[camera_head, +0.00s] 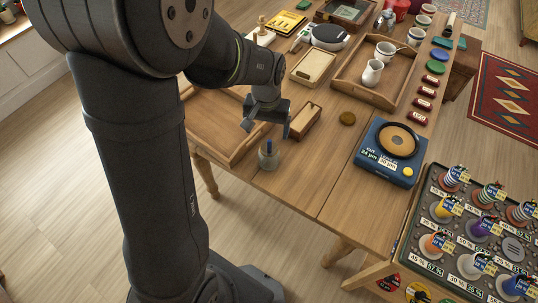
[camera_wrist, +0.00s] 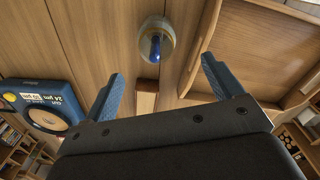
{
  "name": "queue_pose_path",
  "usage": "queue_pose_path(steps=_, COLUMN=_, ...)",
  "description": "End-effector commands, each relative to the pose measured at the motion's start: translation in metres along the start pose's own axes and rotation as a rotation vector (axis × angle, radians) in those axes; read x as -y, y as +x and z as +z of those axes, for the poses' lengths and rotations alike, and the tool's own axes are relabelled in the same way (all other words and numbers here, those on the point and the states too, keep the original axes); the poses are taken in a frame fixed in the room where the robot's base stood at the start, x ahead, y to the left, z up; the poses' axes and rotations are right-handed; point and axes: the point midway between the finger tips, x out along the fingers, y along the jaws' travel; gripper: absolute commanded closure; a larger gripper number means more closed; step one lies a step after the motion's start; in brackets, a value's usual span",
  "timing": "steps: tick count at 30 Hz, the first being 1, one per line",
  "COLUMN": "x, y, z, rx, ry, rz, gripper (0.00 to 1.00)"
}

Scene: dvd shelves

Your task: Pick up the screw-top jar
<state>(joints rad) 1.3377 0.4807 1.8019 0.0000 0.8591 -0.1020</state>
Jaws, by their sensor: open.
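A small rounded glass jar (camera_head: 268,158) stands on the wooden table near its front edge, with a blue upright piece at its top. It is the likeliest screw-top jar, though its lid is not clear. It also shows in the wrist view (camera_wrist: 166,31), at top centre beyond the fingertips. My gripper (camera_head: 267,129) is open and empty, above the table and just behind the jar in the head view. In the wrist view my gripper's blue fingers (camera_wrist: 162,70) are spread apart, and the jar is not between them.
A wooden tray (camera_head: 222,139) lies left of the jar. A narrow wooden box (camera_head: 304,121) stands close behind my gripper. A blue scale-like device (camera_head: 390,165) sits to the right. A tray with cups (camera_head: 345,88) is farther back. The table between jar and blue device is clear.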

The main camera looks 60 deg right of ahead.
Motion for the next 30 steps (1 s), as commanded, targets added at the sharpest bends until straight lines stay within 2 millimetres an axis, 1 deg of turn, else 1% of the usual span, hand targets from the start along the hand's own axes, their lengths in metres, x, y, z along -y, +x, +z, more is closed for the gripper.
queue_pose_path(steps=1, x=0.000, y=0.011, z=0.001, rx=0.005, ry=0.000, rz=0.000, gripper=0.15)
queue_pose_path(steps=4, x=0.000, y=0.027, z=0.001, rx=0.004, ry=0.000, rz=0.000, gripper=0.15)
queue_pose_path(steps=6, x=0.000, y=0.035, z=0.000, rx=0.002, ry=0.000, rz=0.000, gripper=0.15)
queue_pose_path(steps=11, x=-0.001, y=0.043, z=0.000, rx=0.001, ry=-0.001, rz=0.000, gripper=0.15)
queue_pose_path(steps=14, x=-0.002, y=0.052, z=0.000, rx=0.002, ry=0.000, rz=0.000, gripper=0.15)
queue_pose_path(steps=21, x=-0.006, y=0.084, z=0.000, rx=0.003, ry=0.000, rz=0.000, gripper=0.15)
queue_pose_path(steps=24, x=-0.006, y=0.092, z=0.000, rx=0.002, ry=0.000, rz=0.000, gripper=0.15)
queue_pose_path(steps=30, x=-0.006, y=0.094, z=0.000, rx=0.000, ry=-0.001, rz=0.000, gripper=0.15)
